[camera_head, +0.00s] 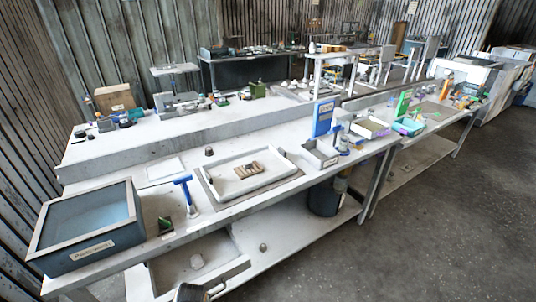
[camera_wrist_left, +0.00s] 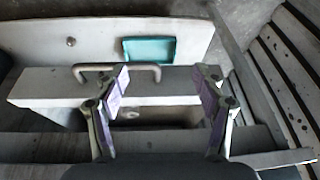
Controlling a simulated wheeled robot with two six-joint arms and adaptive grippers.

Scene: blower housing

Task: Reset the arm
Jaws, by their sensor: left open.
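In the left wrist view my left gripper (camera_wrist_left: 165,76) is open, its two purple-padded fingers well apart. Nothing is clasped between them. A pale drawer-like panel (camera_wrist_left: 50,88) with a metal bar handle (camera_wrist_left: 90,66) lies beyond the fingers. The handle's right end shows between the fingertips; the gap to them is hard to judge. In the head view an open drawer (camera_head: 240,266) sticks out below the front-left of the table. A dark part, probably my left arm, shows at the bottom edge there; its fingers cannot be made out. My right gripper is not in view.
The white workbench (camera_head: 225,217) holds a grey-blue bin (camera_head: 108,252), a blue T-shaped tool (camera_head: 186,195) and a white tray (camera_head: 215,188) with small brown parts. A teal tray (camera_wrist_left: 148,50) lies beyond the handle in the wrist view. The floor at right is clear.

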